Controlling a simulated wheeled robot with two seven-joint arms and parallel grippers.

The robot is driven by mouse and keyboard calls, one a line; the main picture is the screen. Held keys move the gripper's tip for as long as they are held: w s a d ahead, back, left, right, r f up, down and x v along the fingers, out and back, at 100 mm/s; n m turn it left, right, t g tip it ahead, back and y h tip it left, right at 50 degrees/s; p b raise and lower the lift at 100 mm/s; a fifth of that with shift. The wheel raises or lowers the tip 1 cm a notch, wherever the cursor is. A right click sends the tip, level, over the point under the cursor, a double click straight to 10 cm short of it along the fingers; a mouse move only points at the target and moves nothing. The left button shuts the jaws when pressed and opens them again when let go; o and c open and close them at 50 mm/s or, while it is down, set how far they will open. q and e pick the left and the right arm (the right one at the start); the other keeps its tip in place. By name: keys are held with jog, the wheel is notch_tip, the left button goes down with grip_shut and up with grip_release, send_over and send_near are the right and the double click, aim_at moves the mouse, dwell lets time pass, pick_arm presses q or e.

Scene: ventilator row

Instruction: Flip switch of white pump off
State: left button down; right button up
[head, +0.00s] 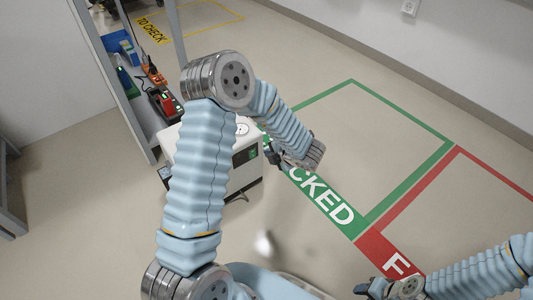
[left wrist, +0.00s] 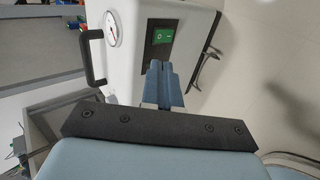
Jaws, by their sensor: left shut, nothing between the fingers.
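The white pump (head: 244,177) stands on the floor left of the middle in the head view, partly hidden behind my left arm. In the left wrist view the pump (left wrist: 130,62) fills the upper middle, with a round gauge (left wrist: 112,29) and a green rocker switch (left wrist: 163,36) in a dark panel. The switch also shows small in the head view (head: 252,154). My left gripper (head: 272,154) is shut and empty beside the panel. In the wrist view its fingertips (left wrist: 165,68) lie just below the switch; contact cannot be told. My right gripper (head: 366,289) is low at the right, away from the pump.
A black handle (left wrist: 92,57) juts from the pump's side. A grey shelf rack (head: 140,125) with several coloured devices stands behind the pump at the left. Green-outlined floor (head: 400,113) marked "CKED" and red-outlined floor (head: 398,225) to the right are clear.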

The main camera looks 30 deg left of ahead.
pick_arm(q)
jog(key=shift+a+r+v, duration=0.1)
jog(key=shift+v, duration=0.6)
jog(key=shift+a+r+v, duration=0.1)
jog(key=shift+r+v, duration=0.05)
jog(key=shift+v, duration=0.55)
jog(key=shift+w, duration=0.1)
jog(key=s+d+f+m+t+h+p, duration=0.25)
jog(key=d+f+m+h+p, duration=0.45)
jog(key=m, duration=0.7)
jog(key=s+d+f+m+g+h+p, duration=0.1)
jog(key=s+d+m+g+h, duration=0.1)
jog(key=s+d+m, duration=0.3)
jog(key=s+d+f+m+g+h+p, duration=0.1)
jog(key=s+d+m+g+h, duration=0.2)
jog(key=s+m, duration=0.7)
jog(key=s+d+h, duration=0.1)
jog(key=s+d, duration=0.1)
jog(key=s, duration=0.1)
jog(key=shift+d+m, duration=0.3)
jog(key=shift+d, duration=0.05)
jog(key=shift+g, duration=0.25)
